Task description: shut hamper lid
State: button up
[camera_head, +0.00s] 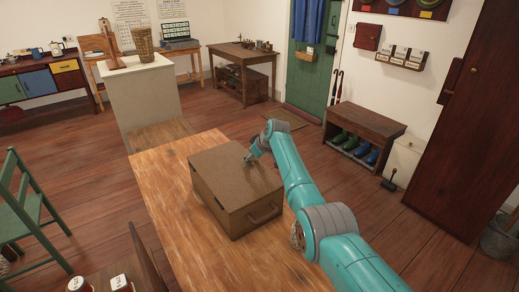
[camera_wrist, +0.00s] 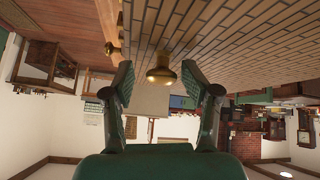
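The hamper (camera_head: 228,215) is a brown woven box on the wooden table, with a handle on its front side. Its lid (camera_head: 222,172) looks flat on top; I cannot tell if a small gap is left. My gripper (camera_head: 249,158) is at the lid's far right part, partly hidden by my teal arm. In the wrist view the picture is upside down, and my gripper (camera_wrist: 160,78) is open, its two fingers apart. A brass knob (camera_wrist: 161,74) shows between the fingertips, by the woven lid (camera_wrist: 230,45). Neither finger visibly touches the knob.
The table (camera_head: 180,195) has bare wood left of and in front of the hamper. A green chair (camera_head: 30,215) stands to the left. A pale plinth (camera_head: 145,95) stands behind the table. A shoe bench (camera_head: 362,130) is at the right wall.

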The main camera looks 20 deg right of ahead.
jog(key=v, duration=1.1)
jog(key=shift+a, duration=0.1)
